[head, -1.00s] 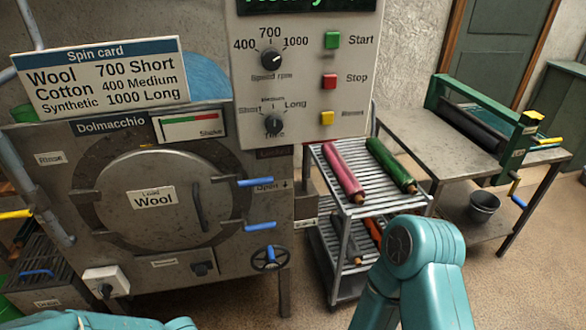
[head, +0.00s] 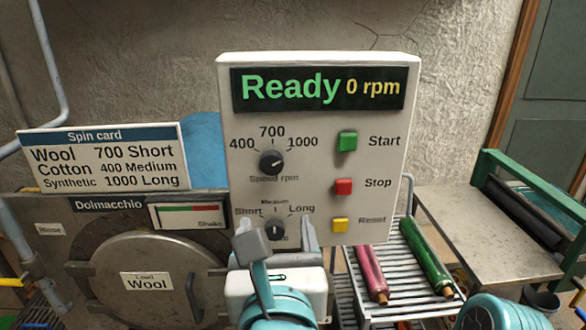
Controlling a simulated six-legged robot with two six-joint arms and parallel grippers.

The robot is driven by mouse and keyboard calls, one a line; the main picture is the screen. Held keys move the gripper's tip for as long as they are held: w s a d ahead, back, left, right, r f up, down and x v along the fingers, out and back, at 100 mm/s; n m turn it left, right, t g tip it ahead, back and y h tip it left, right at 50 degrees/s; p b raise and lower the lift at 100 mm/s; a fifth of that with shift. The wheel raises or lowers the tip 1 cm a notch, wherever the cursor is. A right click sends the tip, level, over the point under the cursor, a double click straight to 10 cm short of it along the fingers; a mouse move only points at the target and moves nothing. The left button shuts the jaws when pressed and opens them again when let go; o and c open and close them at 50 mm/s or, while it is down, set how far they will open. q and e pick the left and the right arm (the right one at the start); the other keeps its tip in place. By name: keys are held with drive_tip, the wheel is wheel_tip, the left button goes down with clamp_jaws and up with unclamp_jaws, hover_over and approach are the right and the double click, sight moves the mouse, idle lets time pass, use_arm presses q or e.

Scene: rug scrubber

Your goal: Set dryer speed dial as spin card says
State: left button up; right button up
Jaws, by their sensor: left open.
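The control panel (head: 318,215) shows "Ready 0 rpm" on its display (head: 320,88). Its black speed dial (head: 271,162) has marks 400, 700 and 1000; the white pointer leans right, towards 1000. The spin card (head: 105,158) reads Wool 700 Short, Cotton 400 Medium, Synthetic 1000 Long. The load label (head: 147,281) on the round door says Wool. My left gripper (head: 280,239) is open and empty, below the speed dial and in front of the time dial (head: 274,228), which it partly hides. The time dial's setting is hard to read. My right gripper is out of view.
Green start (head: 347,141), red stop (head: 343,187) and yellow reset (head: 340,225) buttons line the panel's right side. A rack (head: 402,258) with pink and green rolls stands to the right, beside a metal table (head: 480,225).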

use_arm(q)
drive_tip(key=r, duration=0.1)
drive_tip(key=p, duration=0.5)
approach(272, 168)
drive_tip(key=w, duration=0.8)
drive_tip(key=shift+w, duration=0.45)
drive_tip(key=shift+s+a, duration=0.1)
drive_tip(key=shift+a, duration=0.05)
drive_tip(key=shift+s, duration=0.15)
drive_tip(key=shift+d, duration=0.2)
drive_tip(key=c, duration=0.4)
drive_tip(key=shift+a, duration=0.1)
drive_tip(key=c, duration=0.6)
drive_tip(key=shift+f+b, duration=0.1)
drive_tip(key=shift+b, duration=0.2)
drive_tip(key=shift+c, duration=0.2)
